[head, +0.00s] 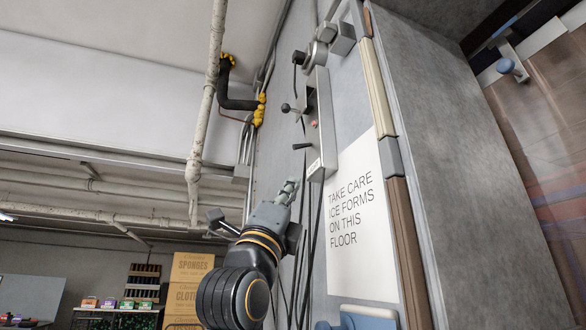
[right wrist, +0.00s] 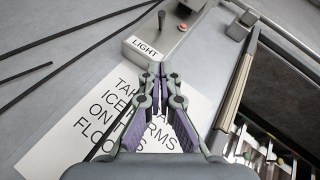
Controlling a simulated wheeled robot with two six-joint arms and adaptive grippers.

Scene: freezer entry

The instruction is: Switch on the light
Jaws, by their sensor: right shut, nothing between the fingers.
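A grey metal switch box (head: 318,120) is fixed to the wall panel in the head view. A label at its lower end (head: 315,166) reads "LIGHT" in the right wrist view (right wrist: 145,48). Dark-knobbed levers stick out from the box side, an upper one (head: 286,107) and a lower one (head: 301,146). A black knob (right wrist: 161,15) shows beyond the label in the wrist view. My right gripper (head: 288,188) is shut and empty, just below the box; in the wrist view its tips (right wrist: 157,70) appear just below the label. Contact cannot be told. My left gripper is not in view.
A red button (head: 314,124) sits on the box. A white sign (head: 355,220) about ice on the floor hangs below. Cables run down beside the box. A pipe (head: 207,100) and a black elbow with yellow ends (head: 236,103) are at left. Shelves and cartons (head: 190,268) stand behind.

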